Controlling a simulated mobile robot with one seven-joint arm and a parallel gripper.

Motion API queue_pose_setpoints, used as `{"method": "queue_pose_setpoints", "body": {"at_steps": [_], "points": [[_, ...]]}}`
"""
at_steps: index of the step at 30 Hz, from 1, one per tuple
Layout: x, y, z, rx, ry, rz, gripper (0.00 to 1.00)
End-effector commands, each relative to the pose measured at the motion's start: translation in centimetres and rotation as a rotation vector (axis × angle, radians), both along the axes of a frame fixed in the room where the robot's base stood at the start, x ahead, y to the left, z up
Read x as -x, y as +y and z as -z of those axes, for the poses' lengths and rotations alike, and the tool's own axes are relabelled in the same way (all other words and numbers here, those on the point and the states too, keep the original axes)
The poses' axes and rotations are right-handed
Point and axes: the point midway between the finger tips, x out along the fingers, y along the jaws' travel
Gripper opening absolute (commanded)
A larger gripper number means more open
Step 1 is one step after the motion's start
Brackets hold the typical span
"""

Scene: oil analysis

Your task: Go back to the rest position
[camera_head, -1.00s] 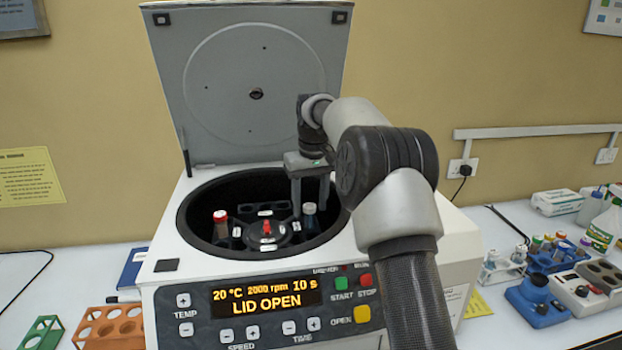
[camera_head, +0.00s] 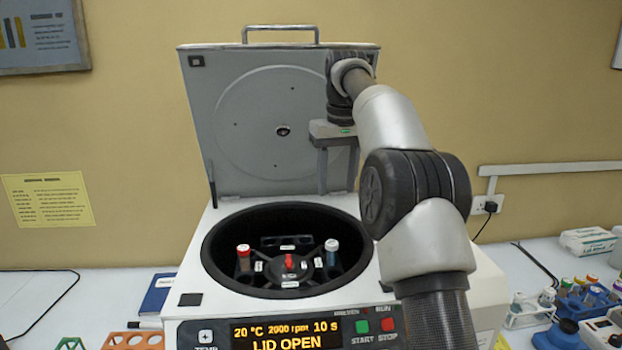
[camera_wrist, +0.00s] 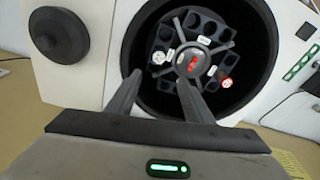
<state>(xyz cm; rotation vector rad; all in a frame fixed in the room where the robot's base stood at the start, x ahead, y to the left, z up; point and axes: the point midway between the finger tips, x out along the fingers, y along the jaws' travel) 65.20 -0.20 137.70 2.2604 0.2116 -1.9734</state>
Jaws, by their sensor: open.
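My gripper (camera_head: 336,190) is open and empty, raised above the right rear of the centrifuge bowl, in front of the open lid. The centrifuge (camera_head: 188,300) stands on the bench with its lid (camera_head: 235,120) up; its display reads LID OPEN. In the bowl, the black rotor has a red centre knob (camera_head: 289,262).
The raised lid with its top handle (camera_head: 281,33) stands close behind my gripper. Orange (camera_head: 133,341) and green racks are at lower left, beside a blue book (camera_head: 157,293). Tube racks and a blue device (camera_head: 567,335) are at right.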

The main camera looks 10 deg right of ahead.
Motion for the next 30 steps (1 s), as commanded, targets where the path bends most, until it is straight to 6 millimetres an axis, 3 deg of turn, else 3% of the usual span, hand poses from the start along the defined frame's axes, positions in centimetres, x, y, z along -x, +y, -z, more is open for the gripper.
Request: {"method": "queue_pose_setpoints", "body": {"at_steps": [1,6,9,13,17,22,27,30], "points": [[1.1,0.2,-1.5,0.005,-0.016,0.001,0.47],[6.8,0.9,-4.9,0.020,-0.083,0.021,0.47],[11.1,1.0,-5.9,0.025,-0.126,0.042,0.47],[17.3,0.9,-5.6,0.023,-0.181,0.071,0.47],[23.8,0.6,-3.5,0.013,-0.235,0.106,0.47],[31.6,0.3,1.2,-0.011,-0.300,0.150,0.47],[36.3,0.1,5.7,-0.034,-0.342,0.179,0.47],[37.6,0.1,7.2,-0.041,-0.352,0.188,0.47]]}}
